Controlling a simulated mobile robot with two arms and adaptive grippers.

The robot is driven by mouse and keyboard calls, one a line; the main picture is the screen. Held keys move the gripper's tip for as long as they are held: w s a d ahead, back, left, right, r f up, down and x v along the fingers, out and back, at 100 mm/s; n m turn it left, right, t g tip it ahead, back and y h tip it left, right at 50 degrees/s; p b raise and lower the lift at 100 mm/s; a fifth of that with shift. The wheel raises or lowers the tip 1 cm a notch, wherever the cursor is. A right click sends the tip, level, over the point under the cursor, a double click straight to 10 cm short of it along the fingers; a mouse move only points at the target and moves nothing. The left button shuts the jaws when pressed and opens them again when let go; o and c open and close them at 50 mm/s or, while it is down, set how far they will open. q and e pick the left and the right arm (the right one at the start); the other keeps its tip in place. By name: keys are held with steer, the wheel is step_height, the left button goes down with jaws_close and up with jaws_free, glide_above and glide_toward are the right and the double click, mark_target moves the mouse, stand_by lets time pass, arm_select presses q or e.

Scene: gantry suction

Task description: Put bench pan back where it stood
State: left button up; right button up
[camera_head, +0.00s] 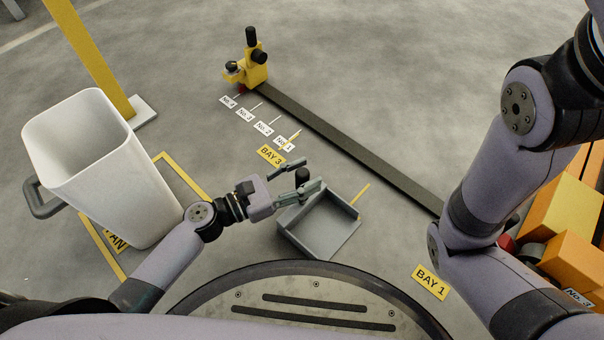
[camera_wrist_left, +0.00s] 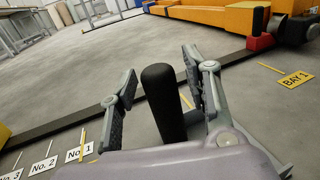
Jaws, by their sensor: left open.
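The bench pan (camera_head: 322,226) is a grey, shallow, open scoop on the floor just in front of my base. Its black upright handle (camera_wrist_left: 163,105) shows in the left wrist view. My left gripper (camera_head: 307,175) is at the pan's far left corner, open, with a finger on each side of the handle. In the left wrist view the fingers (camera_wrist_left: 162,75) stand apart around the handle; whether either touches it I cannot tell. My right arm crosses the right side of the head view, and its gripper is out of sight.
A white bin (camera_head: 150,195) with a grey side handle stands in a yellow floor outline (camera_head: 180,175) with a partly covered "PAN" label (camera_head: 117,238). A dark rail (camera_head: 345,145) runs behind the pan from a yellow post (camera_head: 253,68). Orange blocks (camera_head: 562,210) lie right.

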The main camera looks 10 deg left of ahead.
arm_select(q)
steer(key=p+v, duration=0.4)
steer(key=v, duration=0.8)
steer(key=shift+r, duration=0.15)
